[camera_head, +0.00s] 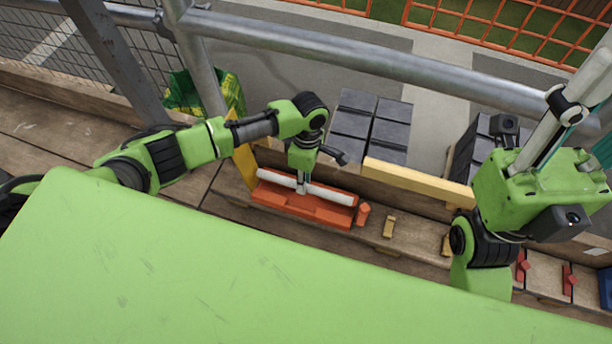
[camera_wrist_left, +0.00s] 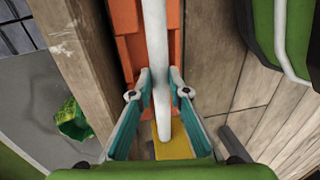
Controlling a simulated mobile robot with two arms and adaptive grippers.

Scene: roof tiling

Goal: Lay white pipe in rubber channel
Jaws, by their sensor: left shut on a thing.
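The white pipe (camera_head: 334,193) lies lengthwise along the orange-red rubber channel (camera_head: 300,209) on the planks. My left gripper (camera_head: 302,188) comes down from above and is shut on the pipe near its middle. In the left wrist view, the pipe (camera_wrist_left: 155,35) runs between the two teal-padded fingers of my left gripper (camera_wrist_left: 161,92), with the orange channel (camera_wrist_left: 130,52) just beneath it. I cannot tell whether the pipe touches the channel's bottom or is slightly above it.
A yellow board (camera_head: 418,182) stands along the plank edge to the right. A small orange piece (camera_head: 363,214) and a wooden block (camera_head: 389,227) lie right of the channel. Dark tile stacks (camera_head: 370,125) stand beyond. A metal rail (camera_head: 370,62) crosses behind.

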